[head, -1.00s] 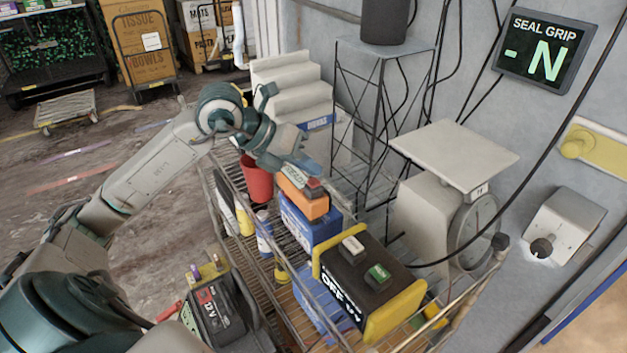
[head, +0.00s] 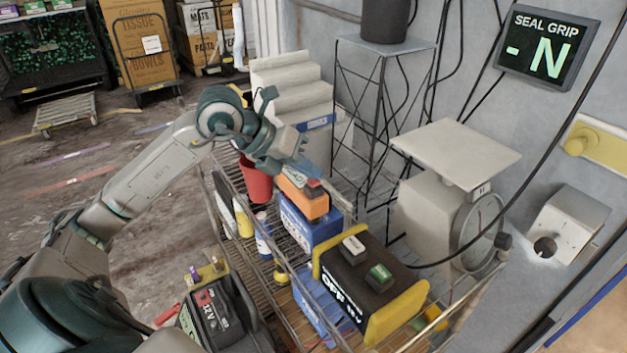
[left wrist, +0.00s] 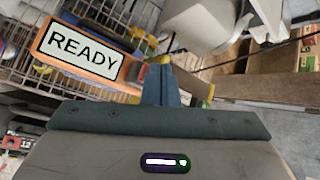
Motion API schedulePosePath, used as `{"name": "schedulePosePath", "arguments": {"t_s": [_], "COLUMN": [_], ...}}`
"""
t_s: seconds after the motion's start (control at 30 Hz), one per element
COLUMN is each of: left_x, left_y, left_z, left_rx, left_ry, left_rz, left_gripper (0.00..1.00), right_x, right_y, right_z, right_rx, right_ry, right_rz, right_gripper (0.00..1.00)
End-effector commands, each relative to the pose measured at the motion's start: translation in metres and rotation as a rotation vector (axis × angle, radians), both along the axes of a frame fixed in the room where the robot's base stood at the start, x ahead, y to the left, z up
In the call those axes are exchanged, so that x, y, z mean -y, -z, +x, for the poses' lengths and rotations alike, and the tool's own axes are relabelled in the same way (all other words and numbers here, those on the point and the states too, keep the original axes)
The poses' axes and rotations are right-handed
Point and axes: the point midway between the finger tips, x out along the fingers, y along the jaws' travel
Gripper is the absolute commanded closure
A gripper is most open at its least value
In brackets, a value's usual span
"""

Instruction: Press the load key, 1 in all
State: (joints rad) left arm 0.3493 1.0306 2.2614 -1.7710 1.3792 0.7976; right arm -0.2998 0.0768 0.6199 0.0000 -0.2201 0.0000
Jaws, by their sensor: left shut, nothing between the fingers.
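The orange unit (head: 306,204) stands on a blue box on the wire rack. Its display reads READY in the left wrist view (left wrist: 83,51). A small red key (head: 314,183) sits on its top, partly covered by my fingers; I cannot read a label, so I cannot tell whether it is the load key. My left gripper (head: 312,171) is shut and empty, with its blue fingertips right at the orange unit's top. It also shows in the left wrist view (left wrist: 161,84), beside the display. Whether the tips touch the key cannot be told.
A black unit (head: 345,285) marked OFF, with yellow ends and white and green keys, stands nearer on the rack. A red cup (head: 257,182) is left of the orange unit. A scale (head: 430,215) and a wire stand (head: 378,130) are to the right and behind.

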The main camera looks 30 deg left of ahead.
Motion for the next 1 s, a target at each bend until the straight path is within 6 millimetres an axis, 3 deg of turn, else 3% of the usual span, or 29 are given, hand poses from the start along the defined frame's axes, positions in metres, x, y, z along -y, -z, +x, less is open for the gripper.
{"name": "schedulePosePath", "arguments": {"t_s": [0.53,1.0], "left_x": [0.0,-0.0001], "left_y": [0.0067,-0.0007], "left_z": [0.0,0.0], "left_rx": [0.0,0.0], "left_ry": [0.0,0.0], "left_rz": [0.0,0.0], "left_gripper": [1.0,1.0], "right_x": [0.0015,0.005], "right_y": [0.0073,0.0015], "right_z": [0.0,0.0], "right_rx": [0.0,0.0], "right_ry": [-0.001,-0.001], "right_rz": [-0.002,-0.005], "right_gripper": [0.46,0.46]}}
